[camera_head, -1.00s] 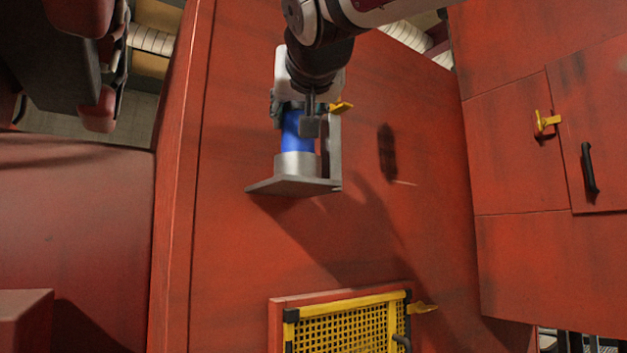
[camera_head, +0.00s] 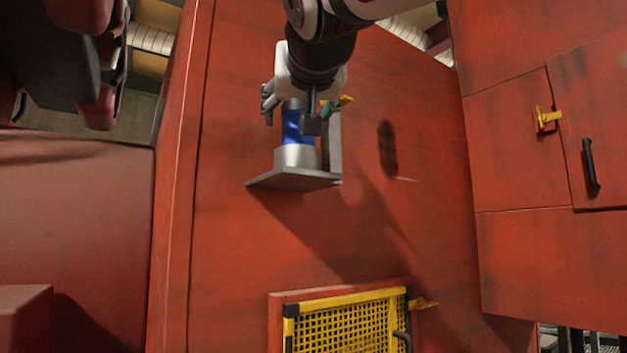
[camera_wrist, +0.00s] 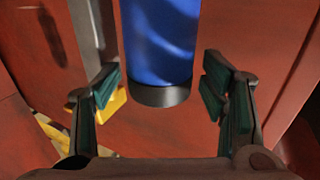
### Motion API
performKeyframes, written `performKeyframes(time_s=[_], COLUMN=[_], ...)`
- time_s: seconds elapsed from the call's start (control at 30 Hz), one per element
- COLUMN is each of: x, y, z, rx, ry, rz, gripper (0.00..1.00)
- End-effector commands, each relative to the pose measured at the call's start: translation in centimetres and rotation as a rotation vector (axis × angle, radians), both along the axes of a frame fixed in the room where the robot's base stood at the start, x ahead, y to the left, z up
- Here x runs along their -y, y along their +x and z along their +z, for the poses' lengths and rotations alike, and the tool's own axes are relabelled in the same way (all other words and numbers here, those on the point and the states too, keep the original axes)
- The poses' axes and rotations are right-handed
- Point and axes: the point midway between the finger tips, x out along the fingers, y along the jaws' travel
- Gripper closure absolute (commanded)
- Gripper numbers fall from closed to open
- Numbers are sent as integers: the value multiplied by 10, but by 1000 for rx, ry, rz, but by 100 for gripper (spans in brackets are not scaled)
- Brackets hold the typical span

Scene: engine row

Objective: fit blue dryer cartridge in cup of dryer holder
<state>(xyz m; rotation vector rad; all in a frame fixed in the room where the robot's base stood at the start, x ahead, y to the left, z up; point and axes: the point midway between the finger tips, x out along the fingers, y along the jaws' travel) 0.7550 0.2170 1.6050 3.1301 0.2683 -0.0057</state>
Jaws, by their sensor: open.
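The blue dryer cartridge (camera_head: 297,127) stands upright in the grey cup (camera_head: 295,157) of the dryer holder (camera_head: 290,180), a grey bracket on the red wall. In the wrist view the blue cartridge (camera_wrist: 160,45) comes down from the top edge and ends in a dark grey band. My gripper (camera_head: 290,112) is at the cartridge's upper part, with its fingers open. In the wrist view the open fingers of my gripper (camera_wrist: 166,95) are on both sides of the cartridge, with gaps to it. The cup does not show in the wrist view.
A yellow lever (camera_head: 344,101) is close behind my gripper. A yellow mesh panel (camera_head: 345,325) is below the holder. Red cabinet doors with a black handle (camera_head: 590,163) and a yellow latch (camera_head: 547,120) are at right.

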Motion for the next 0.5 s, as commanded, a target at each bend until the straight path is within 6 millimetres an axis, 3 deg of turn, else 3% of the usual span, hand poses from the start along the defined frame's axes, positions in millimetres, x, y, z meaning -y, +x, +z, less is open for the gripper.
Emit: performKeyframes(time_s=[0.5], x=[14], y=[-93], z=[1], rx=[5], ry=[0], rz=[3], gripper=[33])
